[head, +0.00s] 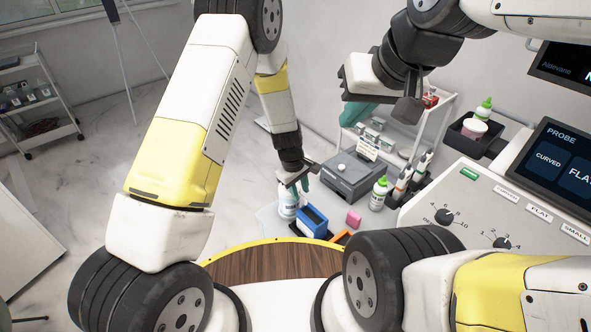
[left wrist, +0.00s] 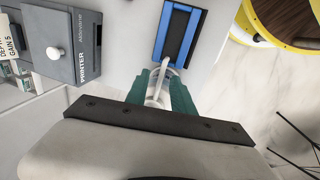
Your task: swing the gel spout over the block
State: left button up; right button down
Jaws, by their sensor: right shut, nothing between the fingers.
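The gel bottle (head: 287,207) is pale and stands on the white table, below my left gripper (head: 300,179). In the left wrist view its white spout (left wrist: 165,72) lies between the green fingers of that gripper (left wrist: 161,84), which are apart on either side of it. The spout reaches toward the near edge of a blue block (left wrist: 177,35) with a dark top. That block also shows in the head view (head: 312,221), right of the bottle. My right gripper (head: 350,114) is shut and empty, raised at the upper middle, far from the bottle.
A grey printer (head: 350,178) stands behind the block. A round wooden top with a yellow rim (head: 255,243) is in front. The control console (head: 470,205) is at right.

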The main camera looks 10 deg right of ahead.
pick_arm(q)
notch_tip(320, 180, up, 8)
jog(key=a, duration=0.1)
jog(key=shift+s+a+f, duration=0.15)
jog(key=shift+s, duration=0.3)
jog(key=s+a+r+m+t+h, duration=0.1)
jog(key=s+a+r, duration=0.15)
jog(key=r, duration=0.45)
jog(key=s+a+r+m, duration=0.1)
jog(key=a+r, duration=0.3)
jog(key=r, duration=0.3)
jog(key=s+a+r+m+t+h, duration=0.1)
jog(key=a+r, duration=0.2)
jog(key=r, duration=0.5)
jog(key=s+a+r+m+t, duration=0.1)
jog(key=s+a+r+m, duration=0.1)
jog(key=s+a+r, duration=0.3)
jog(key=s+a+r+m+t+y, duration=0.1)
jog(key=s+a+r, duration=0.4)
jog(key=s, duration=0.6)
jog(key=shift+a+r+m+t+y, duration=0.3)
jog(key=shift+a+m+t, duration=0.2)
jog(key=shift+a+m, duration=0.3)
